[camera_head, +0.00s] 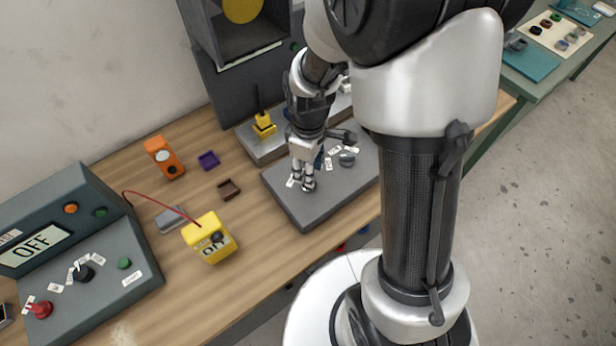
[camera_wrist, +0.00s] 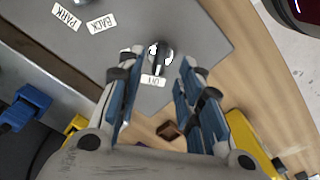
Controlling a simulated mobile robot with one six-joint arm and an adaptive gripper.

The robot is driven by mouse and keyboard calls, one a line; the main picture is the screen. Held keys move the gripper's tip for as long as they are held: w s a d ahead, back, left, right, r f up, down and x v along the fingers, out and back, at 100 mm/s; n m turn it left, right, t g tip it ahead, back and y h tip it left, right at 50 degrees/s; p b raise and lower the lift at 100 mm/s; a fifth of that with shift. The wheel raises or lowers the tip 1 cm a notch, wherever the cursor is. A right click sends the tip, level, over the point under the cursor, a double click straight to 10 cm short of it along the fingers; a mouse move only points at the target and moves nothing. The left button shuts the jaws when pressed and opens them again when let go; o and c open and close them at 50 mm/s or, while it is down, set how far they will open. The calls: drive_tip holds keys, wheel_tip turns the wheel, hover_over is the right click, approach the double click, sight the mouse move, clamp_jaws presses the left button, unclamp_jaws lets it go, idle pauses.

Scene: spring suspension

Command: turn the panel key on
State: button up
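A dark panel with an "OFF" display (camera_head: 36,246) stands at the left of the head view. It carries a black knob (camera_head: 84,272) ringed by small white labels, and a red knob (camera_head: 40,309). I cannot tell which of these is the key. My gripper (camera_head: 303,186) is far to the right, over a grey plate (camera_head: 310,212). In the wrist view my gripper (camera_wrist: 158,72) is open. A small dark shiny knob (camera_wrist: 159,54) with a white label shows between and just beyond its fingertips; contact cannot be told. In the head view my gripper hides this knob.
A yellow box (camera_head: 209,238) with a red cable and an orange device (camera_head: 164,158) stand on the wooden table (camera_head: 255,265) between panel and plate. Purple and brown small trays lie nearby. A dark cabinet (camera_head: 222,88) rises behind. "PARK" and "BACK" labels (camera_wrist: 102,23) lie on the plate.

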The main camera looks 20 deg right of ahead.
drive_tip(key=shift+f+b, duration=0.45)
drive_tip(key=shift+f, duration=1.7)
drive_tip(key=shift+c, duration=0.2)
clamp_jaws()
